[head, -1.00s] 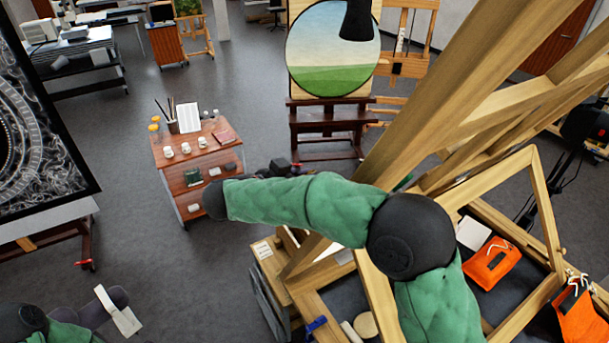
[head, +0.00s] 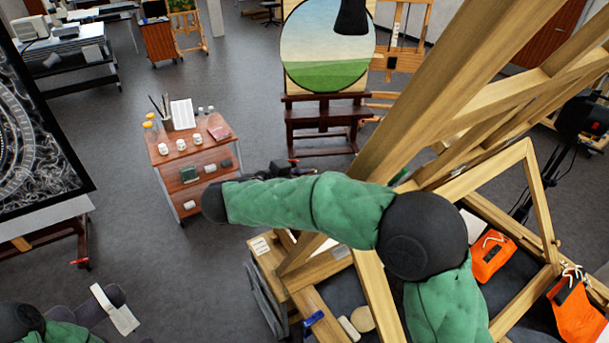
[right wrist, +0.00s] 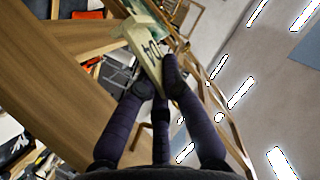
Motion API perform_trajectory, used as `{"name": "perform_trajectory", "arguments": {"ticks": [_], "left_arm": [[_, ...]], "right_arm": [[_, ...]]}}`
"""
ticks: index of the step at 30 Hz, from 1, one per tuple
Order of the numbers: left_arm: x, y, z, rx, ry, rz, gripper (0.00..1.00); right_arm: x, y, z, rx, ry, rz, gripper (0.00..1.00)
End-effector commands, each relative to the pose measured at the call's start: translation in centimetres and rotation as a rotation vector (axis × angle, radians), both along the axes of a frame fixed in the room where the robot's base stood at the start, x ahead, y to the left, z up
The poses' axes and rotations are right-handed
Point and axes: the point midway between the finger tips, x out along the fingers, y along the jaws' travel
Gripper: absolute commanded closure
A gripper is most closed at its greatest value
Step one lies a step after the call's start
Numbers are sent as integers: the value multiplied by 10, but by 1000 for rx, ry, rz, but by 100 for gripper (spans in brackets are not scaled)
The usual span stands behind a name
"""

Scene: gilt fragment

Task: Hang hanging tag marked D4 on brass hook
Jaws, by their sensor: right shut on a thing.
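The hanging tag (right wrist: 147,42), a pale, flat piece with dark lettering that I cannot read for certain, shows in the right wrist view. My right gripper (right wrist: 157,75) is shut on it, with dark purple fingers, and the tag projects beyond the fingertips. A wide wooden beam is close on the left of the tag. In the head view the right gripper (head: 285,169) is a small dark shape, mostly hidden behind my green-sleeved arm, and the tag cannot be made out there. I cannot pick out the brass hook in either view.
A large wooden easel frame (head: 445,95) rises at the right, close to my right arm. Orange pouches (head: 492,256) lie near its lower part. A wooden cart (head: 190,160) with cups stands at centre left. A round landscape painting (head: 327,45) stands behind. Grey floor is open between.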

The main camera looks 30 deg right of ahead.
Motion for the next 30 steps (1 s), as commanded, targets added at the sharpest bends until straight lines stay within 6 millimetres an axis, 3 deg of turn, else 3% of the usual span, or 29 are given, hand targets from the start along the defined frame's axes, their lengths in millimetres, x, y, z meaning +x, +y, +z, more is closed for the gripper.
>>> {"name": "perform_trajectory", "arguments": {"ticks": [30], "left_arm": [[0,0,-2,0,0,0,100]], "right_arm": [[-22,-2,-2,0,0,0,100]]}}
